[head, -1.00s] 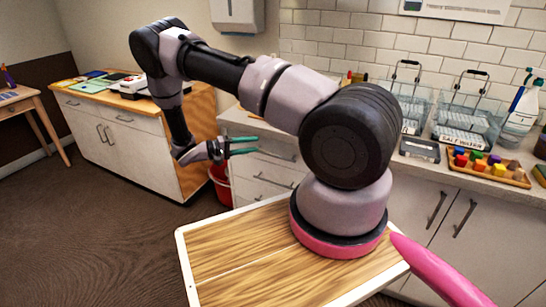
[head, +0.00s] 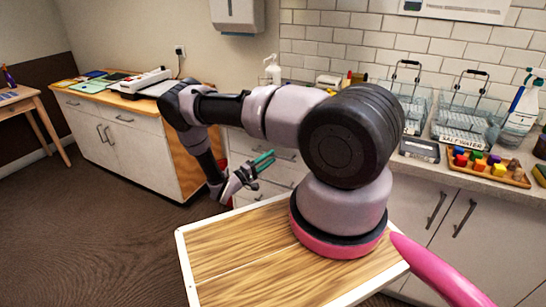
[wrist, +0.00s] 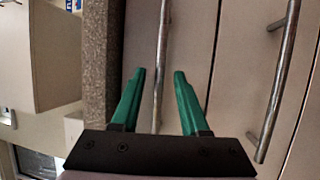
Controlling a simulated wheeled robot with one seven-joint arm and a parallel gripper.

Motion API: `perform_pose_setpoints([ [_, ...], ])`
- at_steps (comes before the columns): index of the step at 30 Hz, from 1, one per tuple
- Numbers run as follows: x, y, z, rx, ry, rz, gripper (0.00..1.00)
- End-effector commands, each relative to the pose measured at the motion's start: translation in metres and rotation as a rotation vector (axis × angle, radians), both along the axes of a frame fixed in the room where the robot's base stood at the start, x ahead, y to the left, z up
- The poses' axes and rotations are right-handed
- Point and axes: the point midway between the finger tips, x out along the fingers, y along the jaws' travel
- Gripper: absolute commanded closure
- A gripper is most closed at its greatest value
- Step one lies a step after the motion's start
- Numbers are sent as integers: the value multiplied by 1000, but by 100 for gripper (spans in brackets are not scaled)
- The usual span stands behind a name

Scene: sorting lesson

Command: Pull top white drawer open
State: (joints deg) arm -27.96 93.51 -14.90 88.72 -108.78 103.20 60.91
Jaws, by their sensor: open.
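The white top drawer (head: 242,143) is under the counter, behind my arm in the head view. Its front looks flush with the cabinet. My gripper (head: 264,160) has green fingers and is in front of the drawers. In the wrist view my gripper (wrist: 159,73) is open, its fingers apart. The metal bar handle (wrist: 162,40) nearest the counter edge runs between the two fingers in the picture. I cannot tell whether the fingertips reach around it in depth. Nothing is held.
The speckled counter edge (wrist: 97,60) runs along the left in the wrist view. A second drawer handle (wrist: 280,80) is to the right. A wooden-sided cabinet (head: 192,155) stands left of the drawers. Open floor (head: 100,230) lies at the left.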

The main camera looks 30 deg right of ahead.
Motion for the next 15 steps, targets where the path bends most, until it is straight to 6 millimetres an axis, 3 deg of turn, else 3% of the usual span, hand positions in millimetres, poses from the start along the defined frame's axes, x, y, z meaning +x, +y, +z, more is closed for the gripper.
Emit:
perform_pose_setpoints([
  [6, 5, -19, 4, 1, 0, -1, 55],
  [15, 6, -21, 4, 1, 0, 1, 55],
])
